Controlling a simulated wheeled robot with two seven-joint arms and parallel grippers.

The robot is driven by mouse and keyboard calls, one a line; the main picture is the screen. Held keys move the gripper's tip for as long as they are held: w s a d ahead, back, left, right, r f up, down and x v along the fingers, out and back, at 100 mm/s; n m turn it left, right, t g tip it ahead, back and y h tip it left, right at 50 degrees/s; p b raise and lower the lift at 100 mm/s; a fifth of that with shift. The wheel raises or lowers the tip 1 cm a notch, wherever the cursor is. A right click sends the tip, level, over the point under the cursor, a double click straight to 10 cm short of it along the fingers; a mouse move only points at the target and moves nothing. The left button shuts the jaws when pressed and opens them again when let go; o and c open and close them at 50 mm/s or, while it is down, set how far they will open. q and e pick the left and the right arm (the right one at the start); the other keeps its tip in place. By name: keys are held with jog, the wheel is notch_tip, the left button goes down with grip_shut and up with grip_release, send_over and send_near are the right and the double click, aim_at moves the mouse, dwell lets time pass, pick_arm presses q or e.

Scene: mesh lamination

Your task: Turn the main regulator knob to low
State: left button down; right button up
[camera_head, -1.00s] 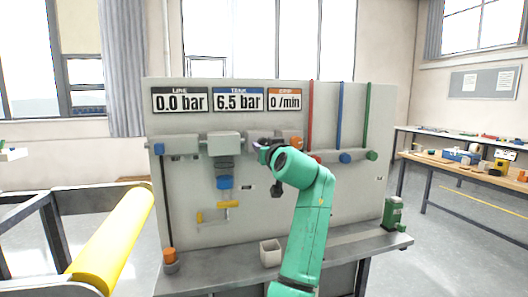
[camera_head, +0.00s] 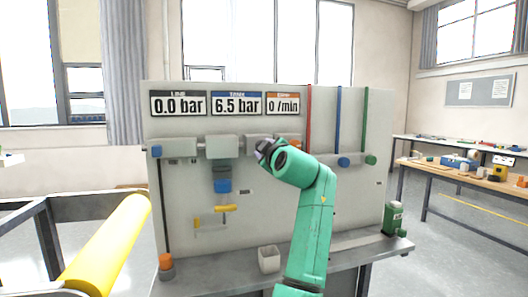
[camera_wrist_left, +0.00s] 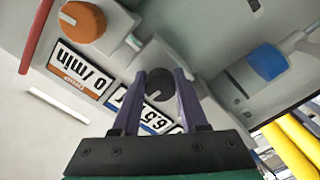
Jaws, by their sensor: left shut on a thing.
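A dark grey round knob (camera_wrist_left: 158,85) on the panel (camera_head: 375,200) sits between the two purple fingers of my left gripper (camera_wrist_left: 163,78) in the left wrist view. The fingers are shut on it from both sides. In the head view my green left arm reaches up to the panel, and its gripper (camera_head: 262,148) and wrist hide this knob. The knob's low marking cannot be read. The displays read line 0.0 bar (camera_head: 178,103), tank 6.5 bar (camera_head: 237,103) and 0 /min (camera_head: 283,104). My right gripper is not in view.
An orange knob (camera_wrist_left: 83,22) and a blue knob (camera_wrist_left: 262,58) are close to the gripper. A yellow lever (camera_head: 225,208) is lower on the panel. Red, blue (camera_head: 338,120) and green pipes run down at right. A white cup (camera_head: 269,258) stands on the bench below.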

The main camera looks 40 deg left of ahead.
pick_arm(q)
jog(key=shift+n, duration=0.6)
jog(key=shift+c, duration=2.2)
grip_release()
jog(key=shift+d, duration=0.1)
jog(key=b+v, duration=0.4)
jog(key=v, duration=1)
jog(key=shift+d, duration=0.2)
jog(key=shift+s, duration=0.1)
